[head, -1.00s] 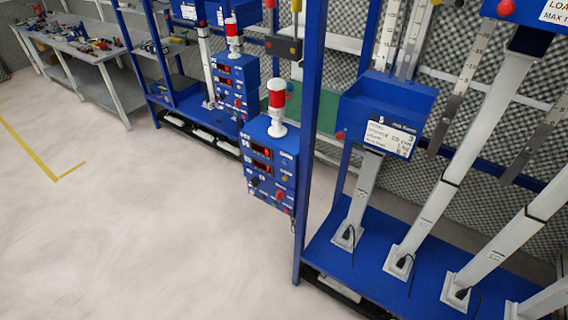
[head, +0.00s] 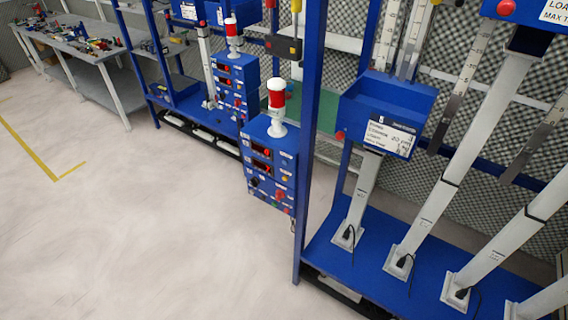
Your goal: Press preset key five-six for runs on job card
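A blue control box (head: 269,165) with a red-and-white beacon (head: 277,108) on top hangs at the left side of a blue frame in the head view. Its front has two red-lit displays (head: 261,152) and several small coloured buttons and knobs; their labels are too small to read. A white job card (head: 389,136) is on the front of a blue bin to its right; its top line shows a 5, the rest is blurred. A second similar control box (head: 236,85) stands farther back. Neither of my grippers is in view.
Blue frame posts (head: 309,130) stand just right of the near control box. Grey slanted columns (head: 425,200) with black cables rise from a blue base shelf (head: 345,262). A cluttered workbench (head: 75,45) is at the far left. The pale floor (head: 130,230) at left is clear.

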